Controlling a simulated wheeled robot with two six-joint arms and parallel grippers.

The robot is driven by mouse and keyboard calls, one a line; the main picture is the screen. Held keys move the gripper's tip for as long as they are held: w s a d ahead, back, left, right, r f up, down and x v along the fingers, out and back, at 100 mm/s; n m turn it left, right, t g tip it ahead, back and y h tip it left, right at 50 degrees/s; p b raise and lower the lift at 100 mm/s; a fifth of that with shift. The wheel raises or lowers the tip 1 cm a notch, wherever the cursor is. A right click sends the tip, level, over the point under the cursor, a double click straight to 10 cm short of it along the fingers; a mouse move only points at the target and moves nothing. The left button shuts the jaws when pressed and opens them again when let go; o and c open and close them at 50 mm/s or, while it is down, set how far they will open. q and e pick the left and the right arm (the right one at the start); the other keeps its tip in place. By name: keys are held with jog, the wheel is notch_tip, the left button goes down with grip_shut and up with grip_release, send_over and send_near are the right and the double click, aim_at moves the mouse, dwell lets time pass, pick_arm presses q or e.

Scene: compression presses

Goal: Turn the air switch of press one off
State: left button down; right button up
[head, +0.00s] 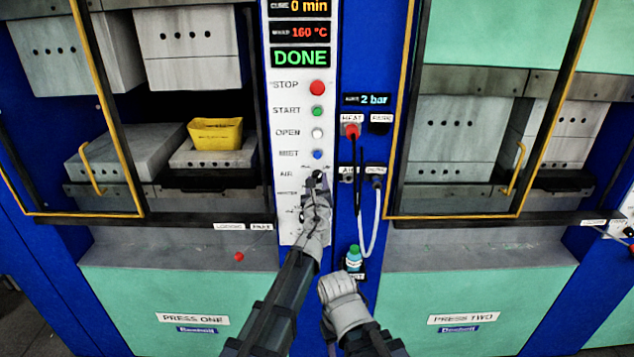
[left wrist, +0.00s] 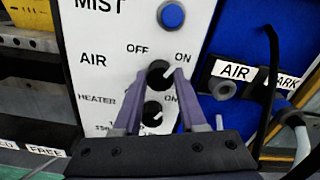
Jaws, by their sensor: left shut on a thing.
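The white control panel of press one (head: 285,205) stands between the two presses. Its black air switch (left wrist: 158,69) is a round knob with a white pointer toward ON on the right; OFF is printed at its upper left. My left gripper (head: 318,180) is at this knob, and in the left wrist view its two fingers (left wrist: 160,77) are shut on the knob's sides. The fingers partly hide it. My right gripper (head: 340,286) is low, below the panel's right side, and its jaws cannot be made out.
The heater knob (left wrist: 152,113) sits just below the air switch; the blue mist button (left wrist: 172,15) is above. An AIR fitting (left wrist: 222,89) and hanging hoses (head: 373,215) are right of the panel. A green-capped bottle (head: 353,260) stands near my right gripper. The panel display (head: 300,58) reads DONE.

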pick_arm(q)
jog(key=n, duration=1.1)
jog(key=shift+a+f, duration=0.1)
jog(key=shift+n, duration=0.5)
jog(key=shift+c, duration=2.3)
grip_release()
jog(key=shift+s, duration=0.15)
